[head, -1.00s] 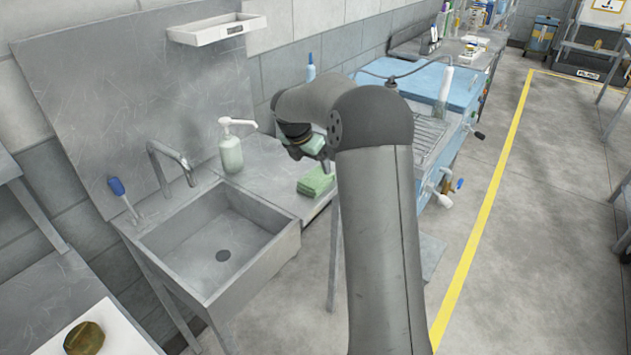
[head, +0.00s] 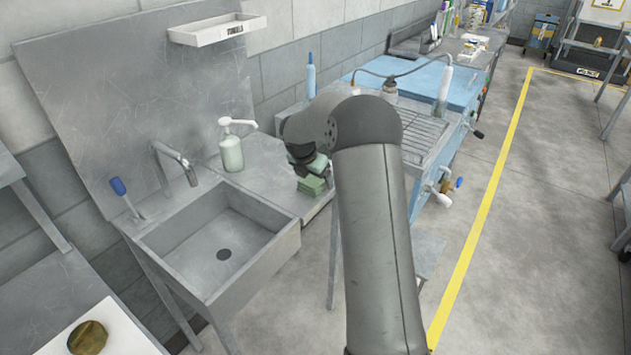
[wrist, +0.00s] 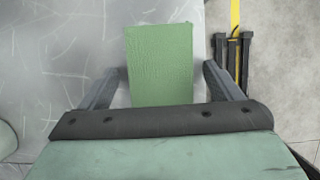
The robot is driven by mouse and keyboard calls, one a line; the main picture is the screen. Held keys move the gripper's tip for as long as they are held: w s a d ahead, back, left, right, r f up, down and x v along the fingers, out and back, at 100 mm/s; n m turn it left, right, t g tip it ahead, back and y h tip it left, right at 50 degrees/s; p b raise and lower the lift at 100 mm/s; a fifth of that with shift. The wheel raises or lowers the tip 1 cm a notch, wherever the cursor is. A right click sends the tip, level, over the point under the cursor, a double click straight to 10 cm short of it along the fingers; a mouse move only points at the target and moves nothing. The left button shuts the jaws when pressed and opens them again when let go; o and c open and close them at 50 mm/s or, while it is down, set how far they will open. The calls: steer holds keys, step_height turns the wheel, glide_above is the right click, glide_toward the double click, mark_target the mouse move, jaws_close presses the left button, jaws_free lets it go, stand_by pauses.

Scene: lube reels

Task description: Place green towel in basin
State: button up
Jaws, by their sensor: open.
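The green towel (head: 311,186) lies folded on the metal counter to the right of the basin. In the wrist view the towel (wrist: 160,55) is a green rectangle reaching between and beyond my fingers. My gripper (wrist: 163,75) is open, with one finger on each side of the towel. In the head view my gripper (head: 308,172) is low over the towel and partly hides it; whether it touches cannot be told. The grey metal basin (head: 270,243) is empty, with a dark drain at its bottom.
A soap pump bottle (head: 231,153) stands on the counter behind the basin. A faucet (head: 172,160) and a blue-handled brush (head: 121,192) are at the basin's back left. A white shelf (head: 217,30) hangs on the wall above. A blue washing unit (head: 425,78) stands beyond the counter.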

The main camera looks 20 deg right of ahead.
steer(key=shift+f, duration=0.3)
stand_by(0.4)
steer(key=c, duration=1.1)
steer(key=shift+r, duration=0.1)
steer(key=shift+c, duration=0.3)
